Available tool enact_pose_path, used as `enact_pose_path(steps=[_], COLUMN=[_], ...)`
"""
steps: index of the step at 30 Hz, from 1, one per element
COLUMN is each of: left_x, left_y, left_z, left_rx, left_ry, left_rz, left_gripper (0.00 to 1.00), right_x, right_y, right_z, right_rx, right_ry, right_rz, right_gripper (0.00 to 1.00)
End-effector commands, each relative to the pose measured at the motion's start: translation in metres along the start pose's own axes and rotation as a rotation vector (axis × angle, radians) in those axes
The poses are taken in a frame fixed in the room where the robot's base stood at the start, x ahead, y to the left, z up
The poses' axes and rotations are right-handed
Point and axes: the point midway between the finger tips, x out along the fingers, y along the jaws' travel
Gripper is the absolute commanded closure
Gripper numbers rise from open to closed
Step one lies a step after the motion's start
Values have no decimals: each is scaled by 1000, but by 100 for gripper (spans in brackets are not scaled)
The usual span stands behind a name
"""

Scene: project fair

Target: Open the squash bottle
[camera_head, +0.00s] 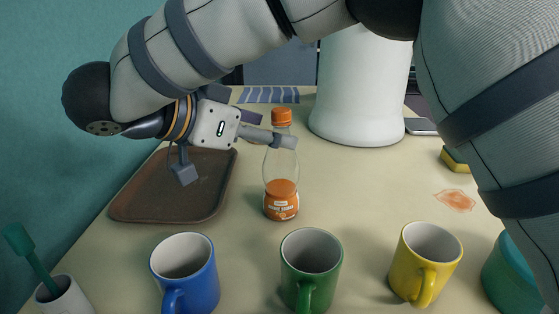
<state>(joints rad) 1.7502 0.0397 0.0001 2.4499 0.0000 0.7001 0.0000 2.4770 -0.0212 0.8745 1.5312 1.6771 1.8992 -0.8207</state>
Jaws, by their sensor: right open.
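The squash bottle (281,190) stands upright near the middle of the table. It is clear, with orange liquid in its lower part and a label there. Its orange cap (282,116) is on its top. My right gripper (236,156) is open and empty, left of the bottle. One finger reaches across in front of the bottle's neck just below the cap and hides part of it; I cannot tell whether it touches. The other finger hangs apart over the brown tray (125,213). My left gripper is not in view.
Blue (184,270), green (311,265) and yellow (424,262) mugs stand along the front. A large white cylinder (360,85) stands behind the bottle. A white cup (65,299) holds a green brush (20,240). An orange stain (455,201) and yellow sponge (456,160) are at right.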

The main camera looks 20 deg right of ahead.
Motion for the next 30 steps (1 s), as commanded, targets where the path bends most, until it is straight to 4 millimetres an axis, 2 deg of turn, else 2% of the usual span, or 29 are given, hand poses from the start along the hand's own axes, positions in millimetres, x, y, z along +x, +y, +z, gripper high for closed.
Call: enact_pose_path(steps=[6, 9, 14, 21, 24, 30], left_x=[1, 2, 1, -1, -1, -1], left_y=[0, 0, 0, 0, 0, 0], left_z=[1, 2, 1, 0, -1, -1], left_rx=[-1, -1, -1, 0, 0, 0], left_ry=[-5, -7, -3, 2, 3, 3], left_rz=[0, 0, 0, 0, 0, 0], left_gripper=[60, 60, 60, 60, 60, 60], right_x=[25, 34, 53, 100, 108, 108], right_y=[0, 0, 0, 1, 0, 0], right_z=[52, 70, 68, 67, 67, 67], right_rx=[-9, -7, -1, 0, -1, -1], right_ry=[-1, 0, -1, -1, 0, 0], right_rz=[3, 2, 2, 3, 0, 0], right_gripper=[38, 38, 38, 38, 38, 40])
